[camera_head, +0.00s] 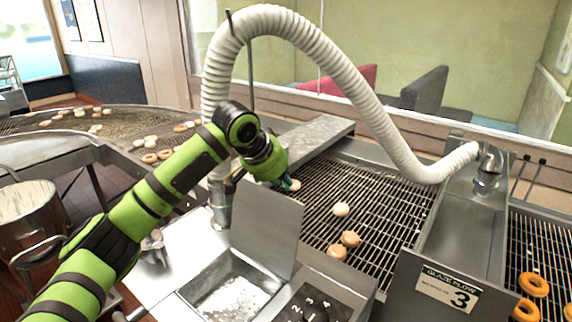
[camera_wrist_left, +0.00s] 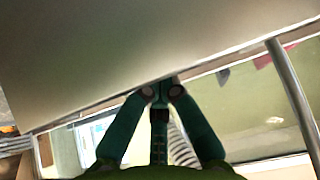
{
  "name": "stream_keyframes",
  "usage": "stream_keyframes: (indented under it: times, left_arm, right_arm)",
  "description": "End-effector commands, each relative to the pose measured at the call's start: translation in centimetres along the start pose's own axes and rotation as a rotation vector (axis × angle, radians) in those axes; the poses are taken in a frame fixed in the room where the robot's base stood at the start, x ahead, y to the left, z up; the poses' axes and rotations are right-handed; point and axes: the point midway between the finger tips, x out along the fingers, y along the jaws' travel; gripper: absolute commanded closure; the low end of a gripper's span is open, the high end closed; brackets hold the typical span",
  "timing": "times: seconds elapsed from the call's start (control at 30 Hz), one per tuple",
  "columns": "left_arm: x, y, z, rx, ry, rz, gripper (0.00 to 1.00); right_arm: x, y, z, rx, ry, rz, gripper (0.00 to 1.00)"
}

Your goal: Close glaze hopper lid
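The glaze hopper (camera_head: 190,292) is a square metal bin at the bottom centre of the head view, with pale glaze inside. Its flat grey lid (camera_head: 265,225) stands open, roughly upright along the hopper's far side. My left gripper (camera_head: 292,185) is at the lid's top right corner, partly hidden by it. In the left wrist view the lid (camera_wrist_left: 120,50) fills the upper part, and the teal fingertips of my left gripper (camera_wrist_left: 161,90) are together at its edge. Nothing shows held between them; contact with the lid is unclear. My right gripper is not in view.
A ribbed white hose (camera_head: 330,65) arches over the work area. A wire conveyor (camera_head: 385,205) with several doughnuts lies right of the lid. A numbered dark panel (camera_head: 300,312) sits beside the hopper, and a "Glaze Flow 3" sign (camera_head: 448,290) stands further right.

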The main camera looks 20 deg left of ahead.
Motion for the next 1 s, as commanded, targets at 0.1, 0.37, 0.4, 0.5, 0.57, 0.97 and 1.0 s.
stream_keyframes:
  times: [0.1, 0.37, 0.4, 0.5, 0.57, 0.97, 1.0]
  left_arm:
    - [-0.8, -0.1, 0.7, 0.0, -0.001, -0.001, 1.0]
    - [-1.0, 0.0, 1.2, -0.001, 0.0, 0.001, 1.0]
    - [-1.0, 0.0, 1.2, -0.001, 0.0, 0.001, 1.0]
    - [-1.0, 0.0, 1.2, -0.001, 0.0, 0.0, 1.0]
    - [-1.0, 0.0, 1.2, -0.001, 0.0, 0.0, 1.0]
    - [-1.0, 0.0, 1.9, 0.003, 0.161, -0.003, 1.0]
    - [-1.1, -0.1, 2.0, 0.003, 0.198, -0.004, 1.0]
  right_arm:
    - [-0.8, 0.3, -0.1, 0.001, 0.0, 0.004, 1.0]
    - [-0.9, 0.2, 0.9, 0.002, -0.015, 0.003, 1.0]
    - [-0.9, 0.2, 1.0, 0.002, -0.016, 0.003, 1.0]
    - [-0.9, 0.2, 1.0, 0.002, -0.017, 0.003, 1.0]
    - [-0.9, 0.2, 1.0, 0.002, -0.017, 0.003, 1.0]
    - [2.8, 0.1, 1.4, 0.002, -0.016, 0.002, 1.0]
    - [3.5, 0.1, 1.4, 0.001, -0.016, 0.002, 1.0]
